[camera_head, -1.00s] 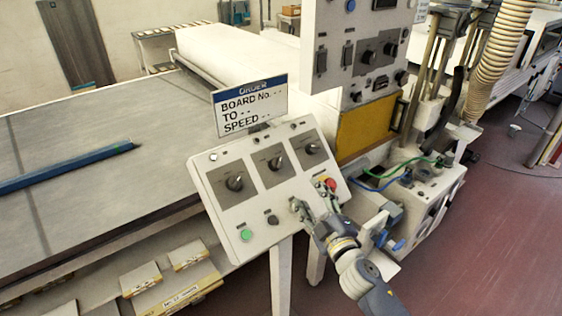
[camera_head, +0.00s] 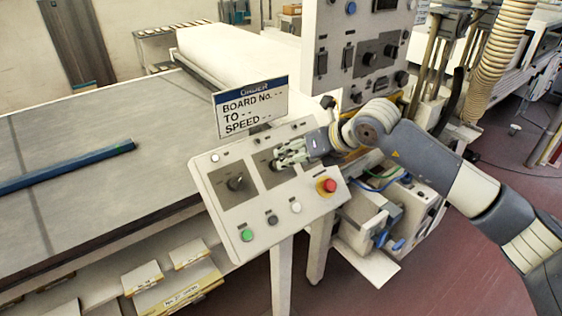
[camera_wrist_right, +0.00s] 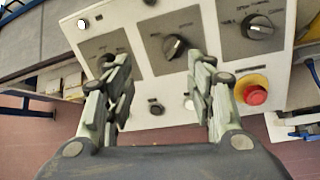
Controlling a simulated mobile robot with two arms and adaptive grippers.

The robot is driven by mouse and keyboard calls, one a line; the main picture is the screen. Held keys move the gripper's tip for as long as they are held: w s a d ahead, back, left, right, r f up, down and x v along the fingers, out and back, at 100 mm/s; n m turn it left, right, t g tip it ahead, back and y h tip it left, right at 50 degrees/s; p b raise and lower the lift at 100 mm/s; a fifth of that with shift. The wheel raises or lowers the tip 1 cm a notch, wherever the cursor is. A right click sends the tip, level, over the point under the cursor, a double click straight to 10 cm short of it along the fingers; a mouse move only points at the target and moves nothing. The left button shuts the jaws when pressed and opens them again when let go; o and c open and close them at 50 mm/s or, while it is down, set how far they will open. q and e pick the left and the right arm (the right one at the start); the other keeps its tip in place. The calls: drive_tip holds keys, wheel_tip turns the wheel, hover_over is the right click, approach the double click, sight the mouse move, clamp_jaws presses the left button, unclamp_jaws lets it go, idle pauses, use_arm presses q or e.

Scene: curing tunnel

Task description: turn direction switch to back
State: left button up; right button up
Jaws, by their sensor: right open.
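A sloped white control panel (camera_head: 236,158) carries three rotary knobs on grey plates; their lettering is too small to read, so I cannot tell which is the direction switch. My right gripper (camera_head: 281,155) reaches in from the right over the middle knob and partly hides it. In the right wrist view, the open fingers of the gripper (camera_wrist_right: 160,62) show with the middle knob (camera_wrist_right: 175,46) beyond and between them; contact cannot be told. The left knob (camera_head: 235,183) is clear in the head view. The right knob (camera_wrist_right: 262,24) shows only in the wrist view. My left gripper is not in view.
A red emergency button (camera_head: 327,185) sits at the panel's lower right, with white (camera_head: 295,207), dark and green (camera_head: 247,235) buttons along the lower edge. An ORDER sign (camera_head: 250,105) stands behind the panel. A taller control box (camera_head: 330,80) rises behind the arm.

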drive_tip(key=shift+h, duration=0.4)
drive_tip(key=p+x, duration=0.1)
drive_tip(key=x, duration=0.1)
drive_tip(key=p+x, duration=0.1)
drive_tip(key=x, duration=0.2)
drive_tip(key=w+d+p+x, duration=0.1)
drive_tip(key=x, duration=0.2)
drive_tip(key=shift+w+f+p, duration=0.1)
drive_tip(key=shift+w+p, duration=0.1)
drive_tip(key=shift+p, duration=0.2)
drive_tip(key=shift+x, duration=0.9)
drive_tip(key=c, duration=1.1)
